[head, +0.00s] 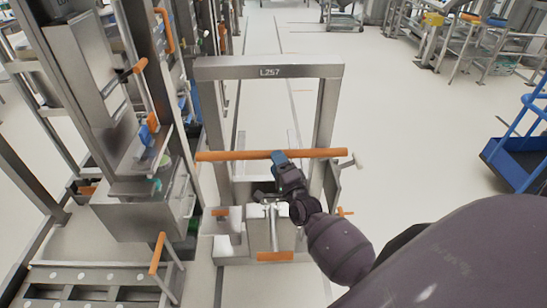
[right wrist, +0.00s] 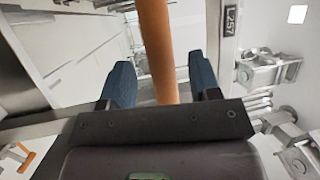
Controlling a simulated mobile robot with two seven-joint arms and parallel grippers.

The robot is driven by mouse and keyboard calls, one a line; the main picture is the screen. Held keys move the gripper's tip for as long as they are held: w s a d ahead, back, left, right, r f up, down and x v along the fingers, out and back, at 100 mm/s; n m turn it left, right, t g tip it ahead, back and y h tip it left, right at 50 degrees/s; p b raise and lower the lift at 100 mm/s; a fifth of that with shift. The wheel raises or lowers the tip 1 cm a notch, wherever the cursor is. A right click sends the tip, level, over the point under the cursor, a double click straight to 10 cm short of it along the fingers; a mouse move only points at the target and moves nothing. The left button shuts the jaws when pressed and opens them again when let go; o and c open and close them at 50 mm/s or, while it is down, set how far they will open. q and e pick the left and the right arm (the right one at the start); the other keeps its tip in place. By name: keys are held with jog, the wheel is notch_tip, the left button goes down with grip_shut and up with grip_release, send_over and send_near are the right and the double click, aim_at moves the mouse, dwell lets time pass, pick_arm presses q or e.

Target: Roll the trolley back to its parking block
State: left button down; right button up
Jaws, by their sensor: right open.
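The steel frame labelled L257 (head: 270,70) stands upright in the middle of the head view, with an orange crossbar handle (head: 225,156) across it. I cannot tell for certain whether this frame is the trolley. My right gripper (head: 279,156) is at the middle of the handle. In the right wrist view the orange handle (right wrist: 158,50) runs between the two blue fingers of the right gripper (right wrist: 160,85), which are apart on either side of it. No parking block can be made out. My left gripper is not in view.
A steel machine with a column and box (head: 145,210) stands close on the left. A blue cart (head: 515,160) is at the right edge. Steel tables (head: 485,45) stand at the back right. The pale floor (head: 420,120) between is clear.

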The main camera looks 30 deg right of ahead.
jog(key=v, duration=0.7)
jog(key=shift+s+b, duration=0.25)
jog(key=shift+b, duration=0.1)
jog(key=shift+f, duration=0.1)
jog(key=b+x, duration=0.2)
jog(key=x, duration=0.9)
jog(key=shift+w, duration=0.15)
jog(key=shift+c, duration=0.5)
grip_shut()
